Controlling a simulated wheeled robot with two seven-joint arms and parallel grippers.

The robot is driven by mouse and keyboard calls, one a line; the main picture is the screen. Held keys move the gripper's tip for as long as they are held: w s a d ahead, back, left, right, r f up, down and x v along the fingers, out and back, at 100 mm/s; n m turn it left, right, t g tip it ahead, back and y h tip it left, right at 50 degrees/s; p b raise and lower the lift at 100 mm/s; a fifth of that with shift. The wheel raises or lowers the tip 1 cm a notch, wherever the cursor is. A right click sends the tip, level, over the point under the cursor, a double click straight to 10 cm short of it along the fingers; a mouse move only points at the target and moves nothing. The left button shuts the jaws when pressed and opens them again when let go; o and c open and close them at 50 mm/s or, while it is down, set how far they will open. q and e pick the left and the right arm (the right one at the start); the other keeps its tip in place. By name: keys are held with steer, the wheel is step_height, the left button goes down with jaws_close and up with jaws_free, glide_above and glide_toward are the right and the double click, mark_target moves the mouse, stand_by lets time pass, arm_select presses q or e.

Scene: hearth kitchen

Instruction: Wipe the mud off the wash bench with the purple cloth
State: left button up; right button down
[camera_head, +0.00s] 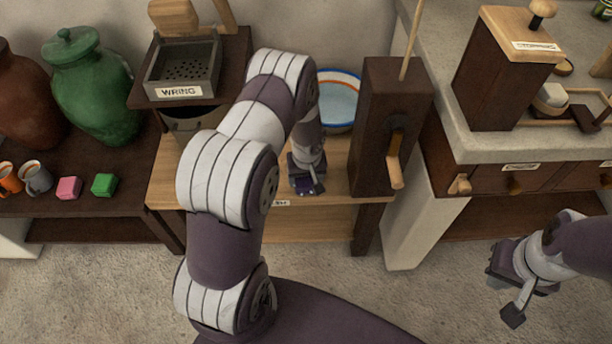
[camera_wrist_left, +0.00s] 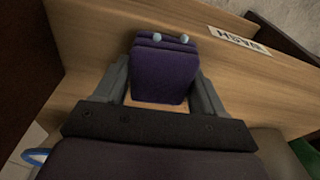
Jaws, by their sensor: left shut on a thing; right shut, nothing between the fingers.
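The wash bench (camera_head: 338,180) is light wood, and its labelled front edge also shows in the left wrist view (camera_wrist_left: 90,80). My left gripper (camera_head: 308,186) is low at the front of the bench top. It is shut on the purple cloth (camera_wrist_left: 163,72), a folded dark purple pad between its fingers. Whether the cloth touches the wood is hard to tell. I see no clear mud; my left arm hides part of the bench top. My right gripper (camera_head: 502,298) is shut and empty, over the floor at the lower right.
A grey tray labelled WRING (camera_head: 183,70) is at the left. A green jar (camera_head: 92,85) and mugs stand further left.

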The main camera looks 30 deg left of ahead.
arm_select(q)
step_height(320, 180, up, 2)
steer(key=shift+w+r+p, duration=0.15)
steer(key=shift+r+p, duration=0.1)
steer(key=shift+p, duration=0.05)
steer(key=shift+a+r+p, duration=0.15)
steer(key=shift+r+p, duration=0.45)
steer(key=shift+p, duration=0.05)
step_height(320, 180, up, 4)
steer(key=p, duration=0.3)
steer(key=shift+r, duration=0.1)
arm_select(e)
step_height(320, 180, up, 6)
steer(key=shift+s, duration=0.2)
steer(key=shift+d, duration=0.1)
